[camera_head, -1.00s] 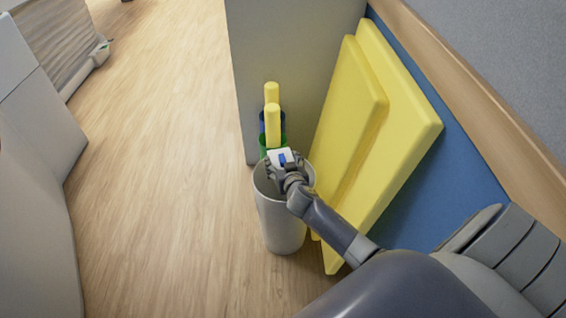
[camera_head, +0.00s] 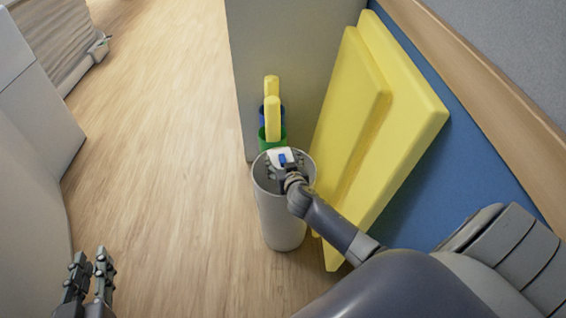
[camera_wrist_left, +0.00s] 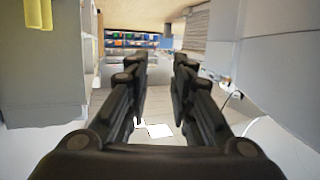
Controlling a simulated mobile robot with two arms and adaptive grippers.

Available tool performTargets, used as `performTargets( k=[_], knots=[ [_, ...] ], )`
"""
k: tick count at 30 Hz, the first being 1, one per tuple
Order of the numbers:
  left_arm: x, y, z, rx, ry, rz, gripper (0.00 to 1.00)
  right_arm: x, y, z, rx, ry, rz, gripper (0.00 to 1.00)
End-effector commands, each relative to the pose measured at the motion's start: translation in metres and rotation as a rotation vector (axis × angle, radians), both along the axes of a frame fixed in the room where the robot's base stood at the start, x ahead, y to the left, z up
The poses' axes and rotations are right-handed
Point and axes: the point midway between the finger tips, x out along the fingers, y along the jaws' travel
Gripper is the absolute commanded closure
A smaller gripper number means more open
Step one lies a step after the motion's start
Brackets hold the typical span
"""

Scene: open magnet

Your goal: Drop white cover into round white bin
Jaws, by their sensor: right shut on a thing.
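The round white bin (camera_head: 284,225) stands upright on the wood floor, its open top facing up. My right gripper (camera_head: 281,165) is at the bin's mouth, over the opening, with its arm coming from the lower right. It is shut on the white cover (camera_head: 278,155), a small white piece showing at the far side of the opening. The gripper hides part of the cover. My left gripper (camera_head: 91,268) is at the lower left, far from the bin, with its fingers apart and nothing between them. The left wrist view also shows its parted fingers (camera_wrist_left: 158,68).
Green (camera_head: 270,141) and blue containers with yellow-topped items stand behind the bin by a grey panel (camera_head: 285,50). Large yellow pads (camera_head: 395,130) lean on the blue wall just right of the bin. Open floor (camera_head: 165,170) lies to the left.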

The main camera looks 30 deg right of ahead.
Motion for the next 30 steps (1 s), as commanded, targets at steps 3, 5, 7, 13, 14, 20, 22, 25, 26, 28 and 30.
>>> performTargets(
  k=[3, 5, 7, 13, 14, 20, 22, 25, 26, 28, 30],
  knots=[
    [0.0027, -0.002, 0.0071, -0.011, -0.04, -0.003, 0.78, 0.0001, -0.0001, -0.0022, 0.0, 0.0, 0.0, 0.52],
    [0.0033, -0.0025, 0.0096, -0.013, -0.051, -0.003, 0.78, 0.0002, -0.0002, -0.0026, 0.0, 0.0, 0.0, 0.52],
    [0.0038, -0.0029, 0.0114, -0.015, -0.059, -0.004, 0.78, 0.0001, -0.0002, -0.0027, 0.0, 0.0, 0.0, 0.52],
    [0.0041, -0.003, 0.0124, -0.016, -0.063, -0.004, 0.78, 0.0002, -0.0002, -0.0026, -0.001, 0.0, 0.0, 0.52],
    [0.004, -0.0031, 0.0123, -0.016, -0.063, -0.004, 0.78, 0.0002, -0.0002, -0.0026, 0.0, 0.0, 0.0, 0.52],
    [0.004, -0.0029, 0.0121, -0.016, -0.062, -0.004, 0.78, 0.0002, -0.0002, -0.0026, 0.0, 0.0, 0.0, 0.12],
    [0.004, -0.0028, 0.0121, -0.016, -0.062, -0.004, 0.78, 0.0001, -0.0001, -0.0025, 0.0, 0.0, 0.0, 0.12],
    [0.004, -0.0028, 0.0121, -0.016, -0.062, -0.004, 0.78, 0.0001, -0.0001, -0.0025, 0.0, 0.0, 0.0, 0.12],
    [0.004, -0.0028, 0.0121, -0.016, -0.062, -0.004, 0.78, 0.0001, -0.0001, -0.0025, 0.0, 0.0, 0.0, 0.12],
    [0.004, -0.0028, 0.012, -0.016, -0.061, -0.004, 0.78, -0.0001, -0.0002, -0.0028, 0.0, 0.0, 0.0, 0.12],
    [0.0039, -0.0029, 0.0119, -0.016, -0.061, -0.004, 0.78, -0.0006, 0.0001, -0.0026, 0.0, 0.0, 0.0, 0.12]
  ],
)
